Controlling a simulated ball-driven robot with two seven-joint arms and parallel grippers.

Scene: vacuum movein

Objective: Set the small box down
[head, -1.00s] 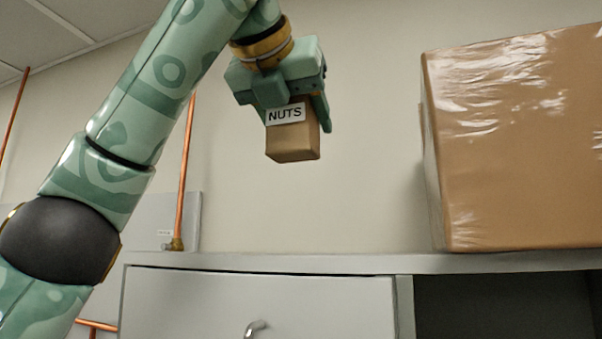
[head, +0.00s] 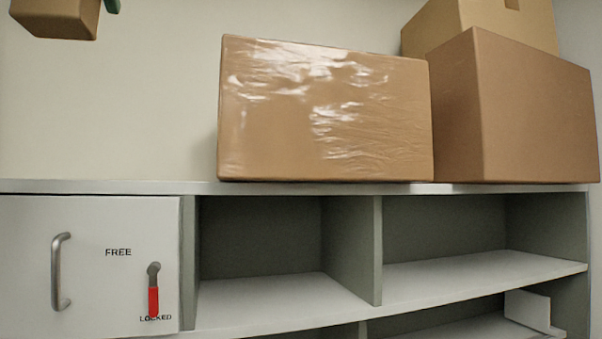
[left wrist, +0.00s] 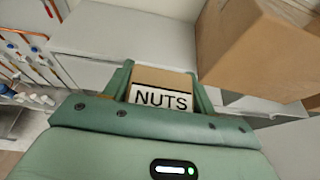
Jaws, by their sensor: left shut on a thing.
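The small box (head: 56,18) is brown cardboard and shows at the top left corner of the head view, cut off by the frame. In the left wrist view the small box (left wrist: 161,88) carries a white label reading NUTS. My left gripper (left wrist: 161,84) is shut on it, with one green finger on each side. Only a sliver of that gripper (head: 112,6) shows in the head view. The box is in the air, above the level of the grey cabinet top (head: 100,187). My right gripper is not in view.
A large film-wrapped box (head: 325,110) stands on the cabinet top, with more cartons (head: 535,110) to its right. The cabinet top left of the wrapped box is bare. Below are a door with a handle (head: 60,270), a red-handled latch (head: 153,295) and open shelves (head: 285,295).

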